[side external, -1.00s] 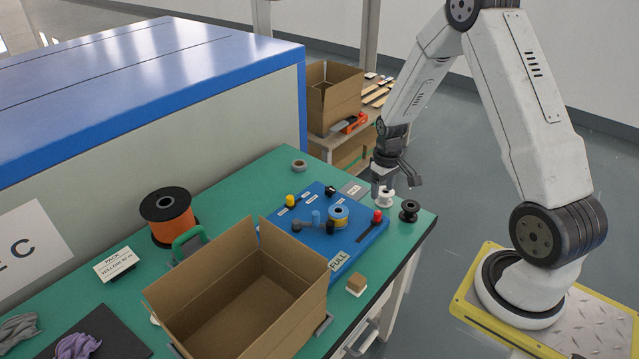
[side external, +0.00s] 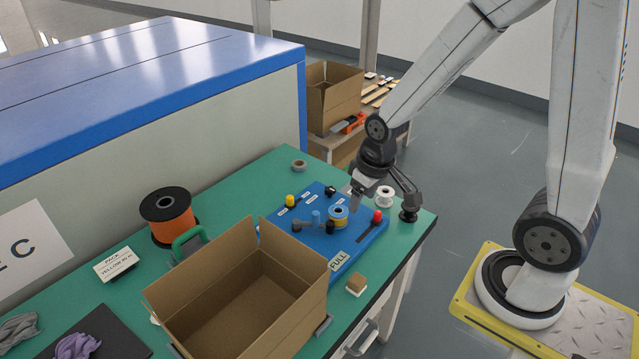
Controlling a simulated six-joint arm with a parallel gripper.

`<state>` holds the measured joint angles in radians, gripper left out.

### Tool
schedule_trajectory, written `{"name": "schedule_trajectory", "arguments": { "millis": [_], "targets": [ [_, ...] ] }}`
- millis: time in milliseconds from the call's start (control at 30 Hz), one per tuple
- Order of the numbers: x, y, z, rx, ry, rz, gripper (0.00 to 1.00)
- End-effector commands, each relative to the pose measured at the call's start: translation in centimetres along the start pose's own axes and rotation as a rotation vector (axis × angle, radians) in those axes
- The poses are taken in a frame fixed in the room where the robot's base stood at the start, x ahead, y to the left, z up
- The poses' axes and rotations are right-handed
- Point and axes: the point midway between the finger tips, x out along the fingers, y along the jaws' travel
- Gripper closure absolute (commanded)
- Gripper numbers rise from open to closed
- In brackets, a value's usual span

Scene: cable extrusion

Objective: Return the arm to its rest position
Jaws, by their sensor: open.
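I cannot tell whether that finger touches the black spool. Nothing shows held between the fingers.
An open cardboard box (side external: 235,285) stands in front. An orange spool (side external: 170,218) stands left.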

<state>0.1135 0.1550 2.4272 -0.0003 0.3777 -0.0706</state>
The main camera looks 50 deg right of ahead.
Motion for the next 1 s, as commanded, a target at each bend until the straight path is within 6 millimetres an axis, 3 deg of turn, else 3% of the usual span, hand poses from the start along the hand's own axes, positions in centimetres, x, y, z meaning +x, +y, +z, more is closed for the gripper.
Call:
{"name": "schedule_trajectory", "arguments": {
  "millis": [100, 300, 1000],
  "targets": [
    [-1.2, -1.8, 1.4, -0.024, 0.027, -0.010, 0.31],
    [-2.0, -3.2, 2.8, -0.039, 0.049, -0.020, 0.31],
    [-2.1, -3.4, 3.0, -0.040, 0.051, -0.022, 0.31]
  ]
}}
